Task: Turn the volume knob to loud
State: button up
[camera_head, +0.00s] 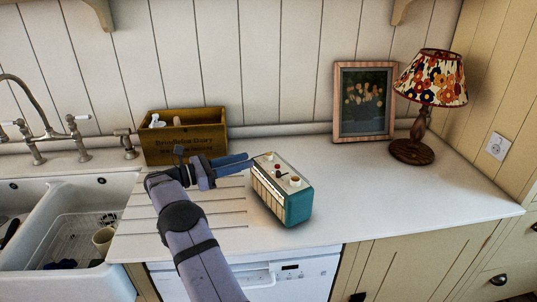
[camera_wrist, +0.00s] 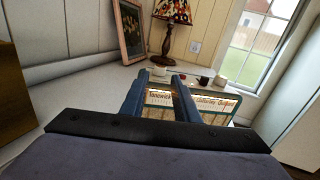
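A teal radio (camera_head: 298,209) with a cream front stands on the counter; its front also shows in the wrist view (camera_wrist: 212,104). On its top are a cream knob (camera_head: 268,155) at the near-gripper end, a cream knob (camera_head: 295,181) at the far end, and small red and dark controls (camera_head: 278,169) between. I cannot read which is the volume knob. My gripper (camera_head: 252,161) is open and empty, its fingertips just left of the first cream knob. In the wrist view that knob (camera_wrist: 158,72) lies ahead between the fingertips (camera_wrist: 164,80); contact cannot be told.
A wooden box (camera_head: 185,143) stands at the back, behind my gripper. A framed picture (camera_head: 364,102) and a lamp (camera_head: 424,111) stand back right. The sink (camera_head: 110,195) is at left. The counter right of the radio (camera_head: 400,200) is clear.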

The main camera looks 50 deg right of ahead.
aim_at(265, 156)
jog(key=p+x, duration=0.2)
jog(key=x, duration=0.7)
jog(key=shift+s+d, duration=0.15)
jog(key=shift+d, duration=0.1)
grip_shut()
